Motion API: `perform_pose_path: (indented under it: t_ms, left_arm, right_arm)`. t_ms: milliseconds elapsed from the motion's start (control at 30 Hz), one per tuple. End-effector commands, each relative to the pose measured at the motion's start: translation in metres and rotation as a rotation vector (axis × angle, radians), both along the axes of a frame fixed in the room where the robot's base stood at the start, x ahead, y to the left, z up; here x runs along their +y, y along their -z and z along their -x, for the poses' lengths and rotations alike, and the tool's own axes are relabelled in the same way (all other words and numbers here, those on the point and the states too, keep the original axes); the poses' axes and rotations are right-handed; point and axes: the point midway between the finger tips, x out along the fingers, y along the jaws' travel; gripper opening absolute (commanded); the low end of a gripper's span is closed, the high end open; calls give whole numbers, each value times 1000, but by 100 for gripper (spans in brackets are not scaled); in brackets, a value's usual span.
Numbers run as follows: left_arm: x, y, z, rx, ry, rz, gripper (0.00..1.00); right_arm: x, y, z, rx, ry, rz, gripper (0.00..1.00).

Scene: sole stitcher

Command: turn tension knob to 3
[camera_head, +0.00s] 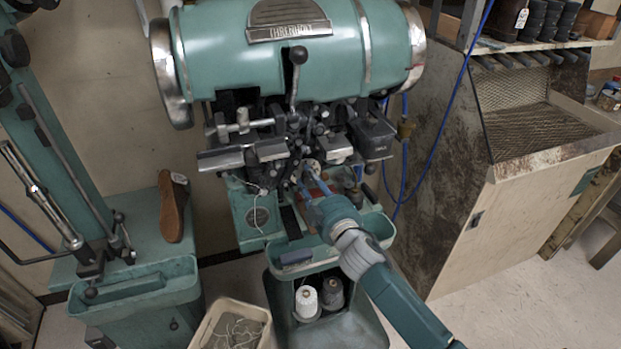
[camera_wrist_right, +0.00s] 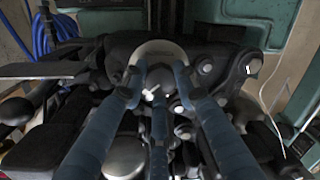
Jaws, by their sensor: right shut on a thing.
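The tension knob (camera_wrist_right: 160,76) is a small dark round knob with a white mark, in front of a pale disc (camera_wrist_right: 158,49) in the right wrist view. My right gripper (camera_wrist_right: 158,92) has its blue-grey fingers closed around the knob. In the head view my right gripper (camera_head: 308,180) reaches up from the lower right to the front of the green sole stitcher (camera_head: 232,48), among its dark metal parts. The fingers hide much of the knob there. I cannot read any number on the dial. My left gripper is not in view.
Levers and metal arms crowd around the gripper. A green tray (camera_head: 300,258) sits below it, with thread spools (camera_head: 307,300) underneath. A wooden cabinet (camera_head: 510,215) stands right, with clear floor in front.

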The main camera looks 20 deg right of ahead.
Motion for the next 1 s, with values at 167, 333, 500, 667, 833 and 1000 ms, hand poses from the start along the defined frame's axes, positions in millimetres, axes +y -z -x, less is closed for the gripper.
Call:
perform_pose_path:
  t_ms: [167,333,500,667,833,1000]
  left_arm:
    - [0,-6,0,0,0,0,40]
    - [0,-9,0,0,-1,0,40]
    - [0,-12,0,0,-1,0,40]
    - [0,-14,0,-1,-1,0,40]
    - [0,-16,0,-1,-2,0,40]
    - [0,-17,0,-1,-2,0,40]
  right_arm:
    - [0,4,1,4,1,171,3]
    - [-1,4,1,0,1,333,3]
    - [0,4,1,-5,0,490,3]
    - [-1,5,1,-9,1,625,3]
    - [-1,5,1,-14,0,740,3]
    - [-1,5,1,-17,1,823,3]
